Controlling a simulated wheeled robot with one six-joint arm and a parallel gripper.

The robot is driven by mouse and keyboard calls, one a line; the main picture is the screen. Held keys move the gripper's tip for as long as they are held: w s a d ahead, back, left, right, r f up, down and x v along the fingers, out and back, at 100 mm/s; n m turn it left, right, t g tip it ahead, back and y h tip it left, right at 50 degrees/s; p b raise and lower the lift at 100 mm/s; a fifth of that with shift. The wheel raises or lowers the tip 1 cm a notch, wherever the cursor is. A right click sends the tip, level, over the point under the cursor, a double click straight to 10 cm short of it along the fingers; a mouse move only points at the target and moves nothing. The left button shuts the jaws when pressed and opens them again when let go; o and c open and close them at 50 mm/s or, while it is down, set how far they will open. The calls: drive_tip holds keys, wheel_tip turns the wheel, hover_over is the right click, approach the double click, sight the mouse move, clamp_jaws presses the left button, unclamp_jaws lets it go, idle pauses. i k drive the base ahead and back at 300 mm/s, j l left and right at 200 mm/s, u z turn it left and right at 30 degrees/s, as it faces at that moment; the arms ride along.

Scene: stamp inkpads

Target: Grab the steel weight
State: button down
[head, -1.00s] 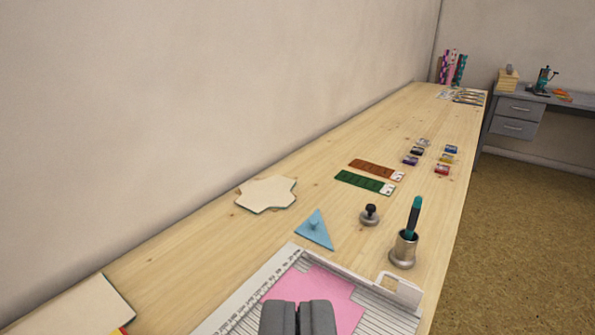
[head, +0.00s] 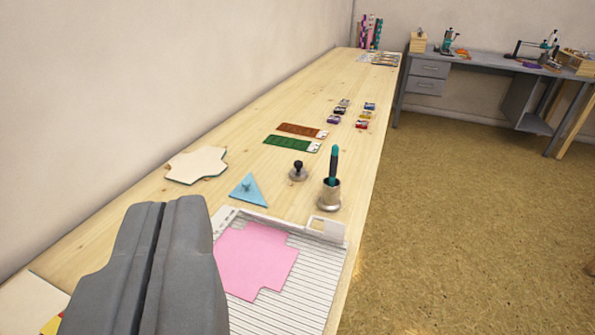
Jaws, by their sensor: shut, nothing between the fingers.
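The steel weight (head: 298,175) is a small round metal disc with a black knob, upright on the wooden bench. It stands between the blue triangle (head: 248,190) and a metal cup (head: 330,196) holding a teal-and-black tool (head: 333,165). My gripper (head: 160,208) fills the lower left of the view, its two grey fingers shut together with nothing between them. It is well to the left of and nearer than the weight, and apart from it. The fingers hide part of the bench and of the scoring board.
A white scoring board (head: 285,312) with pink card (head: 255,258) lies in front of the weight. Behind it are a green strip (head: 290,144), a brown strip (head: 300,130) and several small inkpads (head: 362,125). A cream card (head: 196,165) lies left. The wall borders the bench.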

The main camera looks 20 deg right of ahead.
sight(298, 174)
drive_tip(key=i+l+u, duration=0.1)
drive_tip(key=l, duration=0.3)
drive_tip(key=i+l+u, duration=0.15)
drive_tip(key=l, duration=0.25)
drive_tip(key=i+l+u, duration=0.1)
drive_tip(key=l, duration=0.35)
drive_tip(key=i+l+u, duration=0.15)
drive_tip(key=l, duration=0.25)
drive_tip(key=i+l+u, duration=0.1)
drive_tip(key=l, duration=0.35)
drive_tip(key=i, duration=0.1)
